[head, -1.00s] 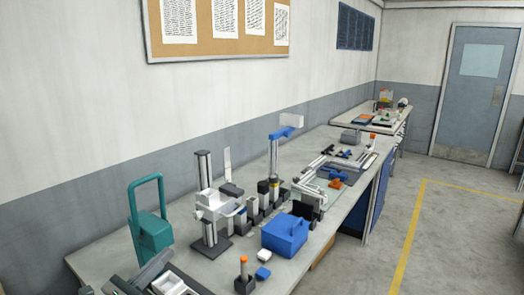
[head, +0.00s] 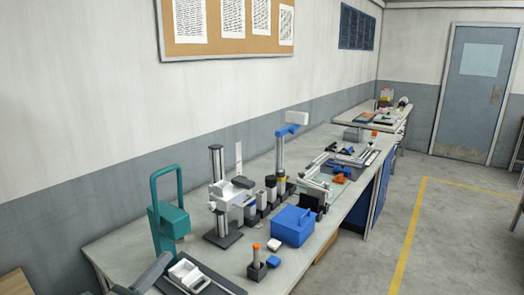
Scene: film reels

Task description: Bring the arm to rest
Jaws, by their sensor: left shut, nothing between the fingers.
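My left gripper (head: 152,273) shows only as a dark grey shape at the bottom left, low over the near end of the bench. It is shut and empty, though its fingertips are hard to make out. It is just left of a dark tray with white parts (head: 190,274) and below a teal device with a loop handle (head: 168,225). My right gripper is not in view.
The long grey bench (head: 125,248) runs away to the right. On it are a white column device (head: 220,190), a blue box (head: 293,226) and an orange-topped tool in a dark holder (head: 257,266). The floor (head: 450,245) to the right is clear.

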